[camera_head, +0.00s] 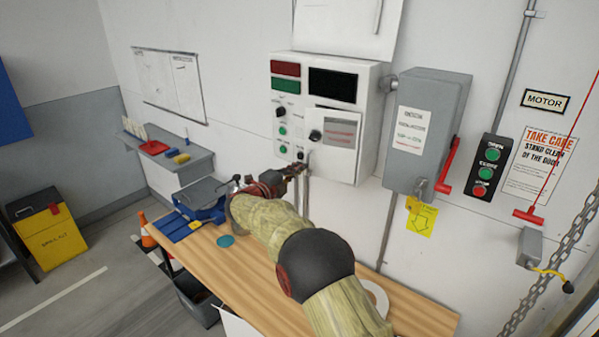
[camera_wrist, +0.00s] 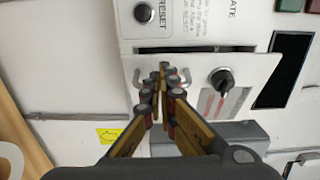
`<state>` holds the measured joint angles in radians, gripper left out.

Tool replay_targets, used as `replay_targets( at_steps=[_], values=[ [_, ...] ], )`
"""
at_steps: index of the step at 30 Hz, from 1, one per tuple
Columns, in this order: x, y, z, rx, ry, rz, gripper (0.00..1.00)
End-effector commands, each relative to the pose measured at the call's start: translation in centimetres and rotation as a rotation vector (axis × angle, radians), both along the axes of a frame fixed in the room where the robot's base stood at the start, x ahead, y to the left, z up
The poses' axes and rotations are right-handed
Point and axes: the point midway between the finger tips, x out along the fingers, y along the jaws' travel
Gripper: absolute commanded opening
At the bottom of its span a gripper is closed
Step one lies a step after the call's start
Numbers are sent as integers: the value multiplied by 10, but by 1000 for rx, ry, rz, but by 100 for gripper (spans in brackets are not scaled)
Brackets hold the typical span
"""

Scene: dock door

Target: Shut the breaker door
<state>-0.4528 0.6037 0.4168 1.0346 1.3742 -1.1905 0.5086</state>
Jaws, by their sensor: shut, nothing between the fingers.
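The breaker door (camera_head: 332,135) is a small white flap with a black knob and red-grey stripes on the white control panel (camera_head: 291,98). In the wrist view the door (camera_wrist: 245,70) stands slightly off the panel, with a dark gap along its edge. My gripper (camera_head: 294,170) is at the panel's lower left part, left of and below the door's knob. In the wrist view my gripper (camera_wrist: 162,75) has its fingertips together, empty, in front of the door's left part. Bent metal pieces (camera_wrist: 184,76) show on both sides of the fingertips; contact cannot be told.
A grey switch box (camera_head: 428,120) with a red lever (camera_head: 447,168) is right of the panel. Conduits run down the wall under the panel. A grey shelf (camera_head: 175,158) is at left.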

Motion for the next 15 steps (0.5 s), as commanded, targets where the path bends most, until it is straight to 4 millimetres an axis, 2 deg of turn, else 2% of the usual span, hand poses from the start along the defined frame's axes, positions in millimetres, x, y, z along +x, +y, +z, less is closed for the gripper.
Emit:
replay_targets(
  at_steps=[6,15],
  values=[
    [21,-5,-1,-1,1,-1,0],
    [35,-8,-1,-1,2,2,0]
  ],
)
